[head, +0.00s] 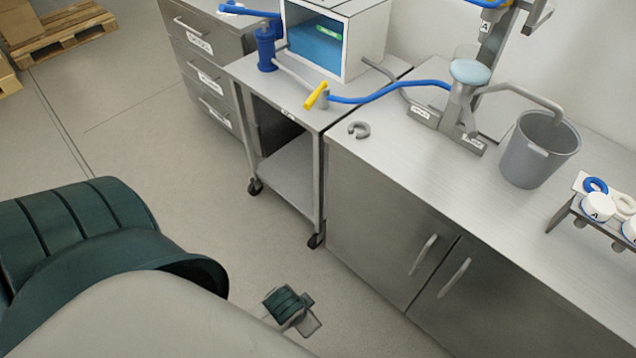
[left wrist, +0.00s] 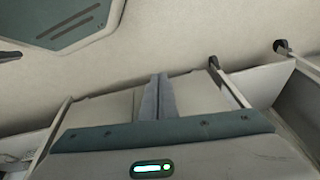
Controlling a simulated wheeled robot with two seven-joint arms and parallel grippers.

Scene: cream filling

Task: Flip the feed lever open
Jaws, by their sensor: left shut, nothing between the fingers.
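The feed lever looks to be the short yellow handle (head: 317,94) in the head view. It sits on a grey valve body at the front corner of the wheeled steel cart, tilted up to the right, with a blue hose running off to the right. My left gripper shows in the left wrist view (left wrist: 157,95) with its two grey fingers together and nothing between them. It is not touching the yellow handle in any view. The handle cannot be made out in the left wrist view. My right gripper is not in view.
The cart (head: 291,189) carries a blue pump-like fitting (head: 265,48) and a white box (head: 335,40). The steel counter (head: 420,150) beside it holds a grey C-shaped piece (head: 359,130), a nozzle stand (head: 466,75), a grey bucket (head: 540,150) and a rack (head: 565,212).

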